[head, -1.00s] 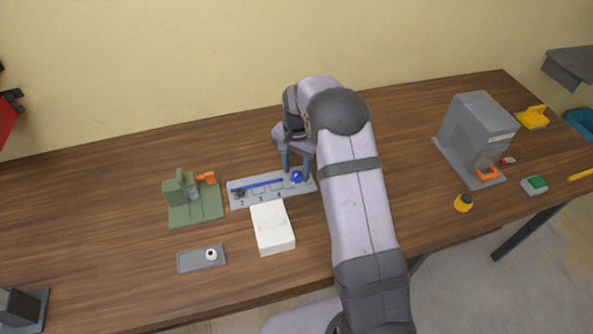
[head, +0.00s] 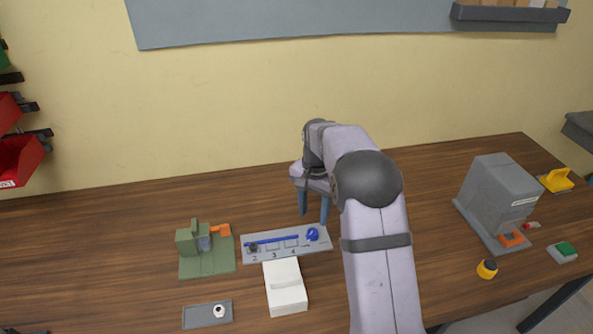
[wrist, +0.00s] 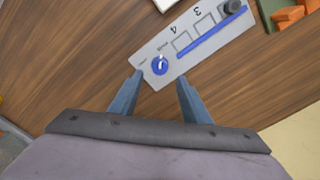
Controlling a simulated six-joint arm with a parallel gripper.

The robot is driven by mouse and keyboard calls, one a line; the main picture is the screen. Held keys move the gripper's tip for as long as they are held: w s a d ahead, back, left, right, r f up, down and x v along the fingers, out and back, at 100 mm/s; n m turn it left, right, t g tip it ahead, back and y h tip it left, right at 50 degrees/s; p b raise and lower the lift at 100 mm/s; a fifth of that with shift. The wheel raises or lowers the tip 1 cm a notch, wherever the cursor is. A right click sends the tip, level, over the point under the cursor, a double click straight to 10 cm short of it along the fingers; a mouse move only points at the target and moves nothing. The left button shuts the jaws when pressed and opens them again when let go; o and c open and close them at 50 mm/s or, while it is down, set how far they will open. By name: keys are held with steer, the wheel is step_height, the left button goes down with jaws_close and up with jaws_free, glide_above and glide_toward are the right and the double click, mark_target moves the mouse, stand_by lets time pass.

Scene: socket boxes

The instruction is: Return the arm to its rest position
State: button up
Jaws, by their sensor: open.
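My gripper (head: 314,208) is open and empty, its two blue-grey fingers pointing down just behind the right end of the grey numbered panel (head: 264,255). In the wrist view the fingers (wrist: 155,95) stand apart, with wood and the panel's edge beyond them. The panel carries a blue knob (head: 312,234) at its right end, a blue bar (head: 272,239) along its back and a dark knob (head: 253,247) at its left. The blue knob also shows in the wrist view (wrist: 160,64), beyond the fingertips and not between them.
A white box (head: 285,300) stands in front of the panel. A green fixture (head: 207,262) with an orange part is to its left, and a grey tray (head: 196,316) lies in front of that. A grey machine (head: 497,195) stands at right. The wood at far left is clear.

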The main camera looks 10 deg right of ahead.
steer(key=shift+s, duration=0.1)
steer(key=s+a+n, duration=0.3)
steer(key=s+n, duration=0.6)
steer(key=s, duration=1.9)
steer(key=shift+s, duration=0.2)
steer(key=shift+r, duration=0.1)
